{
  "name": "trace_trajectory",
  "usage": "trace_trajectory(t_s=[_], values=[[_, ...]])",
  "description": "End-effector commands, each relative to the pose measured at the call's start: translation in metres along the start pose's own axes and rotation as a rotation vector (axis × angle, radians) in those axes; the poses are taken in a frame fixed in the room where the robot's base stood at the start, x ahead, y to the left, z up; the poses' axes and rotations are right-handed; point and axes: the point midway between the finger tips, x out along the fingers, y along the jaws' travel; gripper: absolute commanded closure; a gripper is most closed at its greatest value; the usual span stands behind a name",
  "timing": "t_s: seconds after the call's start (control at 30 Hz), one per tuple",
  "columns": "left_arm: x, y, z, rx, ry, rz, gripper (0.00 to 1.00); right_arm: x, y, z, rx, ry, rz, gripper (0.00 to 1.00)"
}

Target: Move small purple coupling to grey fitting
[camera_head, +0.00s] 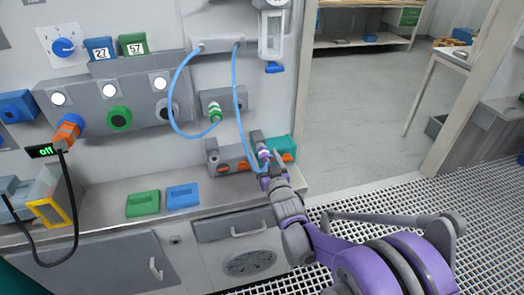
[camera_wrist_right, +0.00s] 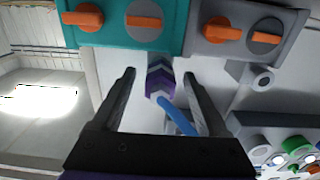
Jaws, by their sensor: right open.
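The small purple coupling (camera_head: 264,154) is at the end of a light blue hose, in front of the valve block at the right end of the bench. In the right wrist view the coupling (camera_wrist_right: 159,83) lies between my finger tips, with gaps on both sides. My right gripper (camera_head: 272,158) is open around it; its fingers also show in the wrist view (camera_wrist_right: 159,74). A round grey fitting (camera_wrist_right: 263,78) sits beside the grey valve block in the wrist view. I cannot tell for sure whether it is the task's fitting. My left gripper is out of view.
The valve block has a grey part (camera_wrist_right: 235,35) and a teal part (camera_wrist_right: 115,22), with orange handles. Green (camera_head: 143,203) and blue (camera_head: 183,196) blocks lie on the bench.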

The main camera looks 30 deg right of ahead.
Motion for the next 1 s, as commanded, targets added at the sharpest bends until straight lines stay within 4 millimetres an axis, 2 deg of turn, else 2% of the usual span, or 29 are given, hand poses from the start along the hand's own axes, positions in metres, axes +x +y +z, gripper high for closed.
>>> trace_trajectory(t_s=[0.73,0.77,1.0], values=[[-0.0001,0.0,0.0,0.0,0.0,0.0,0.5,-0.0002,0.0,0.0,0.0,0.0,0.0,0.24],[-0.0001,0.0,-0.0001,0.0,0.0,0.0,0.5,-0.0002,0.0,0.0001,0.0,0.0,0.0,0.26],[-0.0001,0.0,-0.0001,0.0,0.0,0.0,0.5,-0.0002,0.0,0.0001,0.0,0.0,0.0,0.69]])
